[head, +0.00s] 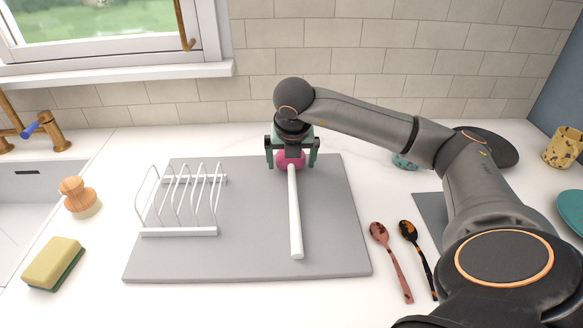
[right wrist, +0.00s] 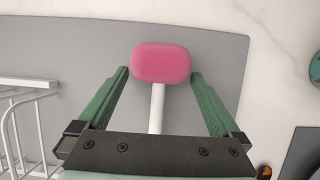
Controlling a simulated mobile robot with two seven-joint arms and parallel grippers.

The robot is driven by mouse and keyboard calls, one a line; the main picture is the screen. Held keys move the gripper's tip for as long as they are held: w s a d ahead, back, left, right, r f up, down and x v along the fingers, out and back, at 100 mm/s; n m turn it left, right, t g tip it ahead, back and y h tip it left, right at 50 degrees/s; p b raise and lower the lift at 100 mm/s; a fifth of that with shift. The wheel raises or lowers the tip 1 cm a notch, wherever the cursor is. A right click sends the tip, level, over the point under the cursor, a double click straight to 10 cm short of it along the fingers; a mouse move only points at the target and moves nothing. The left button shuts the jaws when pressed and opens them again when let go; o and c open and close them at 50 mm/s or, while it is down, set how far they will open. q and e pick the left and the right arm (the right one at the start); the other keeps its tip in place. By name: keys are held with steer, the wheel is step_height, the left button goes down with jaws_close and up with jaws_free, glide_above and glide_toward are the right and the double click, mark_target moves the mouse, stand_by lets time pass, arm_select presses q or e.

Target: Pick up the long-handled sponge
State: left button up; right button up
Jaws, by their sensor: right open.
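The long-handled sponge has a pink head (head: 291,160) and a white handle (head: 295,215). It lies on the grey mat (head: 330,255), its handle pointing toward the front. My right gripper (head: 291,158) is over the sponge's head end in the head view, with a finger on each side. In the right wrist view the pink head (right wrist: 162,63) lies just past the tips of the open green fingers (right wrist: 160,75). The white handle (right wrist: 157,108) runs between the fingers, with gaps on both sides. Part of the handle is hidden by the gripper body. My left gripper is not in view.
A white rack (head: 180,231) stands on the mat's left part. A wooden brush (head: 77,192) and a yellow-green sponge (head: 52,262) lie left of the mat. Two spoons (head: 380,234) lie to its right. The tiled wall (head: 380,60) rises behind.

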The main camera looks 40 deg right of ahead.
steer(key=shift+f, duration=0.15)
steer(key=c, duration=1.1)
steer(key=shift+r, duration=0.2)
